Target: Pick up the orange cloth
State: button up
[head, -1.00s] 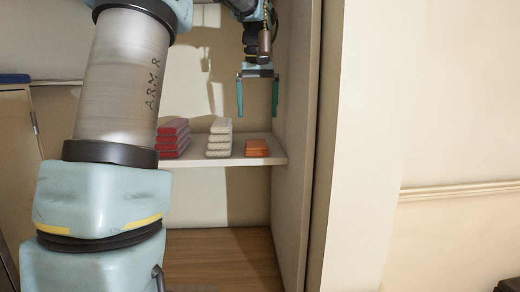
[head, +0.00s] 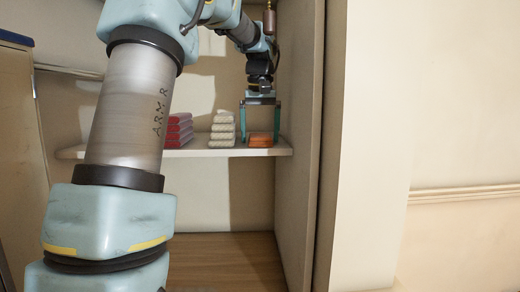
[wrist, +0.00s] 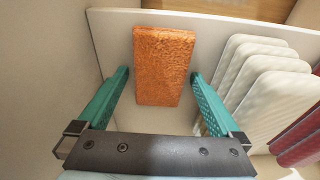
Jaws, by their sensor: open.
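The orange cloth (head: 260,140) is a small folded stack at the right end of the shelf. In the wrist view the orange cloth (wrist: 163,66) lies between the two teal fingers, with a gap on each side. My gripper (head: 261,134) is open and points down over the cloth. In the wrist view my gripper (wrist: 160,76) has its fingers apart, one on each side of the cloth, and holds nothing.
The white shelf (head: 200,153) also bears a stack of white cloths (head: 222,128) just left of my gripper and red cloths (head: 179,131) farther left. The right cabinet wall (head: 301,130) is close to my gripper. A wooden surface (head: 225,262) lies below.

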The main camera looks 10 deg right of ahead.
aim_at(260, 135)
jog(key=c, duration=1.1)
jog(key=shift+r, duration=0.15)
notch_tip(260, 135, up, 10)
jog(key=shift+f, duration=0.1)
dwell(0.4)
jog(key=o, duration=0.7)
jog(key=c, duration=0.6)
